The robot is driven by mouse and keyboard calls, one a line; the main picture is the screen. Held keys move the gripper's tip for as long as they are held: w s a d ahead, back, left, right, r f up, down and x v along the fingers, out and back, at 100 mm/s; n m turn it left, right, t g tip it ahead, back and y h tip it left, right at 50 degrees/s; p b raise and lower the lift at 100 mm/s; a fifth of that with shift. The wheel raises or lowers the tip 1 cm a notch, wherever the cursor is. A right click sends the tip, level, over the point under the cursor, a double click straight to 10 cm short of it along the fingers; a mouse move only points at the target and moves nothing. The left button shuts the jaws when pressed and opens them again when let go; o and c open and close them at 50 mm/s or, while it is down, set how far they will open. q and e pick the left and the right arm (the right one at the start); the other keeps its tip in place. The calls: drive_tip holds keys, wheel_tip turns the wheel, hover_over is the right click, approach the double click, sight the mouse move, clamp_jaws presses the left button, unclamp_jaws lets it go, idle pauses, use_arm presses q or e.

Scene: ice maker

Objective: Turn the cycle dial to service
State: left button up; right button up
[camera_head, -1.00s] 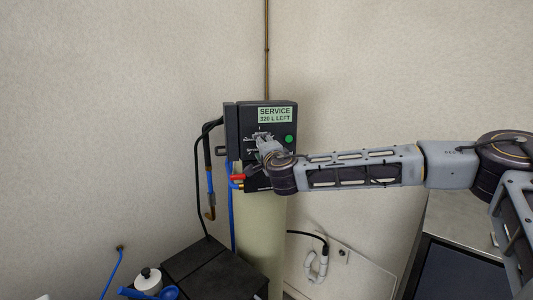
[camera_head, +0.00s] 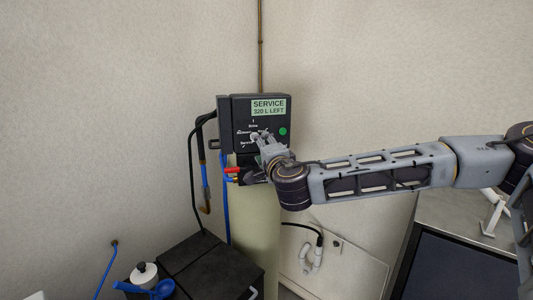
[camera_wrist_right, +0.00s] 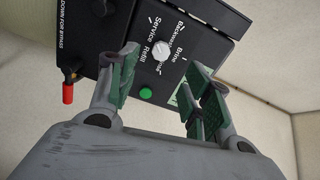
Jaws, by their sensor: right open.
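The cycle dial (camera_wrist_right: 161,49) is a small pale round knob on the black control head (camera_head: 226,125). In the right wrist view, labels around it include Service, Refill, Brine and Backwash. I cannot clearly tell which label its pointer faces. The display (camera_head: 268,107) above it reads "SERVICE 320 L LEFT". My right gripper (camera_wrist_right: 163,68) is open. Its green-padded fingers stand apart, with the dial showing between and beyond their tips, and nothing is held. In the head view, the gripper (camera_head: 266,144) partly covers the panel around the dial. My left gripper is not in view.
A green button (camera_wrist_right: 146,93) sits near the dial, and a red-tipped lever (camera_wrist_right: 68,93) lies left in the wrist view. Hoses (camera_head: 197,165) hang left of the control head. A white pot (camera_head: 144,273) and blue scoop (camera_head: 160,290) stand below left. The wall side is clear.

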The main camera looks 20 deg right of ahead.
drive_tip(key=s, duration=0.3)
drive_tip(key=shift+a, duration=0.1)
idle(0.6)
